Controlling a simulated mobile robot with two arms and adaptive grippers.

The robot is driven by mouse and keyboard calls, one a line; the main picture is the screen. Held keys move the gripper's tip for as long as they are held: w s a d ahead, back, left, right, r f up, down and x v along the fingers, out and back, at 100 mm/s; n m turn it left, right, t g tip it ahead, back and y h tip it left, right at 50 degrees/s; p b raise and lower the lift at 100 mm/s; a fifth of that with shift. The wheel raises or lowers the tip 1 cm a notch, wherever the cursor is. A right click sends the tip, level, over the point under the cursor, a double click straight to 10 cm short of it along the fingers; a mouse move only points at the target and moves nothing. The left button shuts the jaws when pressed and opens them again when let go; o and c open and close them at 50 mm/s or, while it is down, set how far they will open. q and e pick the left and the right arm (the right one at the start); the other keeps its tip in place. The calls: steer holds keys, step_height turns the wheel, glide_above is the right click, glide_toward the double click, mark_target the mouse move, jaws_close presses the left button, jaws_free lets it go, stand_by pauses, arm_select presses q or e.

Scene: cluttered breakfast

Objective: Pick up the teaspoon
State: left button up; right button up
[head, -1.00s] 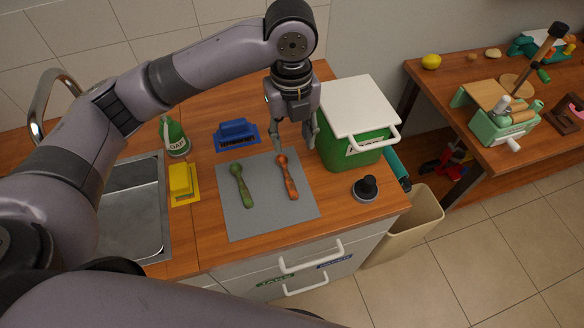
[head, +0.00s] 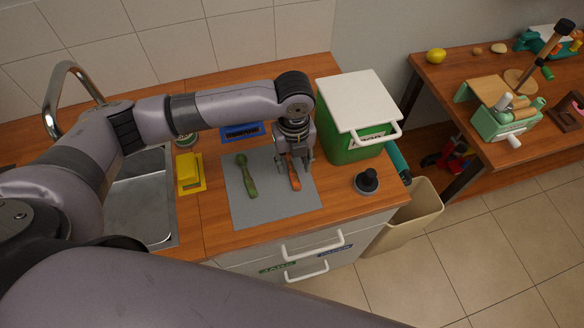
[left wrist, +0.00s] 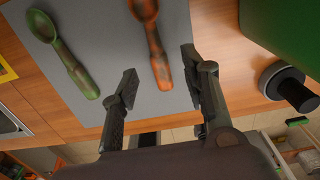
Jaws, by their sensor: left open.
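Two spoons lie on a grey mat (head: 270,205): a green one (head: 248,180) and an orange-red one (head: 295,182). I cannot tell which is the teaspoon. My left gripper (head: 296,163) is open and low over the upper part of the orange-red spoon. In the left wrist view, the open fingers (left wrist: 160,98) are on either side of the orange-red spoon's handle line (left wrist: 158,55), with clear gaps. The green spoon (left wrist: 72,58) lies outside the fingers, to their left. The gripper hides part of the orange-red spoon in the head view. My right gripper is not in view.
A green bin with a white lid (head: 355,105) stands right of the mat. A black-knobbed tamper-like object (head: 367,181) is near the counter's right edge. A yellow block (head: 189,170) and the sink (head: 140,215) are left. A blue item (head: 242,131) is behind the mat.

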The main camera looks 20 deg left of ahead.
mark_target(292, 171)
arm_select(q)
steer(key=shift+w+a+f+p, duration=0.1)
steer(key=shift+f+p, duration=0.05)
steer(key=shift+f, duration=0.75)
steer(key=shift+a+f+p, duration=0.1)
steer(key=shift+f+p, duration=0.05)
steer(key=shift+f, duration=0.7)
jaws_close()
steer(key=shift+r, duration=0.1)
